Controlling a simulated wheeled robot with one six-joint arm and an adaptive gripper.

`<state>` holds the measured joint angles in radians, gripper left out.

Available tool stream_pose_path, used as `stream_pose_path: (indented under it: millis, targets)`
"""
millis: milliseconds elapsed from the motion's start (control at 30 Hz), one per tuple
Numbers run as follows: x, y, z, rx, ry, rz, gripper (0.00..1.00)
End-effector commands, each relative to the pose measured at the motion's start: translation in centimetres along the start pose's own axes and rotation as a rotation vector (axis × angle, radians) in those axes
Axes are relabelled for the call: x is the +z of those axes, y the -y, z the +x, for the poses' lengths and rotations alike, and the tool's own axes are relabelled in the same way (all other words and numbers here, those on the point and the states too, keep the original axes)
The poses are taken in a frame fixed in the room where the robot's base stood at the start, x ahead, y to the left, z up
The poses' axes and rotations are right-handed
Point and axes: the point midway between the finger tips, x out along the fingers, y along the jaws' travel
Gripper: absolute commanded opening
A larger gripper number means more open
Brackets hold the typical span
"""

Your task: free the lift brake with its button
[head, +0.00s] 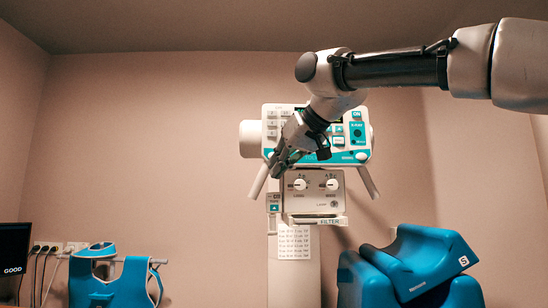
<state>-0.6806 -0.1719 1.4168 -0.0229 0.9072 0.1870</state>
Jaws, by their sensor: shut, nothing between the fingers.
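The white and teal control panel (347,113) is on the front of the scan head in the middle of the view. It has teal buttons on its right side and pale keys on its left. A small teal button (274,208) is on the left edge below, beside the knob box. The labels are too small to tell which button is the lift brake's. My gripper (274,169) is shut and empty. It points down and left in front of the panel's lower left part and hides some of it. I cannot tell whether it touches anything.
A knob box (316,192) with two dials hangs under the panel, between two slanted handles. A pale column (294,280) with a paper chart stands below. Blue padded blocks (420,265) are at the lower right. A blue vest (117,285) hangs at the left, near a dark screen (13,250).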

Motion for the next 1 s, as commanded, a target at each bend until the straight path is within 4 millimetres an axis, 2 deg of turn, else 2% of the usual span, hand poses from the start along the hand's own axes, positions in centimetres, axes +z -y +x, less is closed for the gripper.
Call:
stream_pose_path:
  millis: [33,100,200,533,767,1000]
  targets:
    - [-1.2,0.1,-0.8,-0.004,-0.028,0.01,0.0]
    - [-2.3,0.3,-1.7,-0.009,-0.056,0.022,0.0]
    - [-3.3,0.4,-2.5,-0.013,-0.081,0.042,0.0]
    - [-3.3,0.4,-2.5,-0.014,-0.084,0.073,0.0]
    - [-3.7,0.0,-1.8,-0.013,-0.083,0.073,0.0]
    - [-5.4,-1.8,0.3,-0.012,-0.084,0.074,0.0]
